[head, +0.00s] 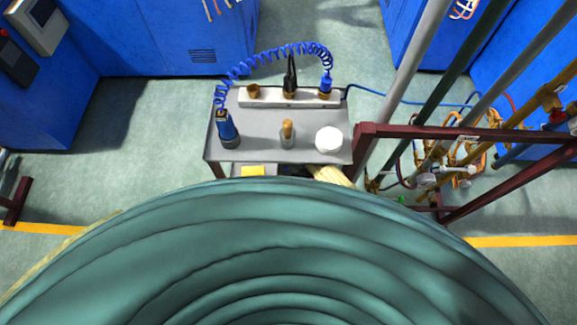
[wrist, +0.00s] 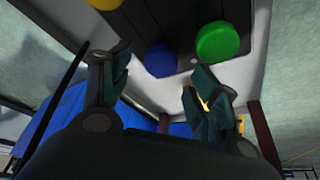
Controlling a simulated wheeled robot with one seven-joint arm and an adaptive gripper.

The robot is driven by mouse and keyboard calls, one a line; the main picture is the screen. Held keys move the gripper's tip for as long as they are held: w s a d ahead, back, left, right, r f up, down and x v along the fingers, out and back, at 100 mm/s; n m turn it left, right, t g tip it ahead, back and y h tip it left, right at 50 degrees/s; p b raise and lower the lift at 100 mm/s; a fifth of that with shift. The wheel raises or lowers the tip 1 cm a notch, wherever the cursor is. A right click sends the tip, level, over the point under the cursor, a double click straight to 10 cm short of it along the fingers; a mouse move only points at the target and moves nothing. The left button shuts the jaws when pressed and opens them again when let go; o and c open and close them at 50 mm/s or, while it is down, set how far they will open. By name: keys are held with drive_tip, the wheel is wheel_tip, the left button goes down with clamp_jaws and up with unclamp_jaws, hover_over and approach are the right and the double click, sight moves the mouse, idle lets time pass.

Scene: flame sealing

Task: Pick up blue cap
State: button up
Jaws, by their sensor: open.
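The blue cap (wrist: 161,60) is a round blue disc in the wrist view, near the edge of a grey-white surface with a dark panel. My gripper (wrist: 158,82) is open, with its two dark teal fingers spread apart. The blue cap shows in the gap between the fingers, beyond their tips and apart from them. Nothing is held. I cannot make out the blue cap or my gripper in the head view.
A green cap (wrist: 217,42) is right of the blue cap; a yellow cap (wrist: 104,4) is cut off at the top. In the head view, a grey cart (head: 262,140) holds a blue torch-like tool (head: 228,131), a small bottle (head: 287,138) and a white round item (head: 328,140). Red-brown rails (head: 470,136) stand right.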

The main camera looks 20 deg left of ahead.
drive_tip(key=shift+p+x, duration=0.6)
drive_tip(key=shift+x, duration=0.85)
drive_tip(key=shift+d, duration=0.15)
drive_tip(key=c, duration=0.8)
